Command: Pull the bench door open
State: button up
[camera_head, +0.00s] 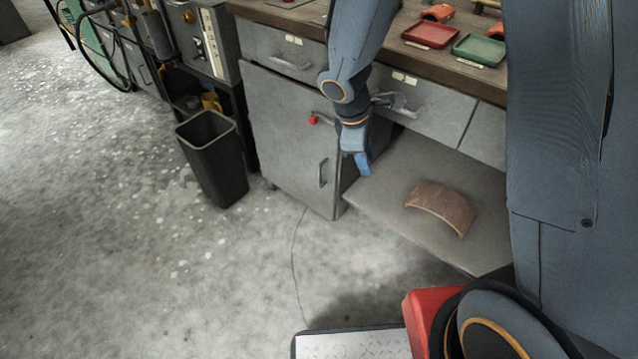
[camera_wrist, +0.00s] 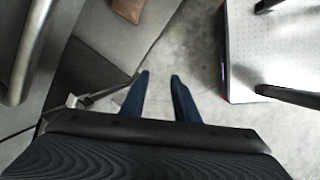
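The bench door (camera_head: 285,130) is a grey metal panel under the left part of the bench, with a vertical bar handle (camera_head: 323,172) near its right edge. It looks shut or nearly so. My gripper (camera_head: 360,168) points down just right of the door's right edge, in front of the open bay and below the drawer front. In the wrist view, the two blue fingers of my gripper (camera_wrist: 160,74) stand apart with floor showing between them and nothing held. A thin metal part, which I cannot identify, shows left of the fingers.
A black bin (camera_head: 212,160) stands left of the door. A lower shelf (camera_head: 385,190) with a curved brown plate (camera_head: 440,207) lies right of it. Red (camera_head: 430,35) and green (camera_head: 478,50) trays sit on the bench.

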jog(key=w+a+f+n+t+b, duration=0.1)
jog(key=w+a+f+n+b, duration=0.3)
jog(key=f, duration=0.5)
jog(key=w+a+f+n+y+b, duration=0.1)
jog(key=w+a+f+n, duration=0.1)
jog(key=a+f+n, duration=0.6)
jog(key=w+a+f+n+t+b, duration=0.1)
jog(key=w+a+f+n+b, duration=0.25)
jog(key=f, duration=0.65)
send_over(320, 186)
jog(key=shift+a+r+p, duration=0.2)
jog(key=shift+r+p, duration=0.1)
jog(key=shift+p, duration=0.05)
jog(key=shift+w+d+f, duration=0.15)
jog(key=shift+w+f, duration=0.2)
jog(key=shift+f, duration=0.2)
jog(key=shift+c, duration=0.3)
grip_shut()
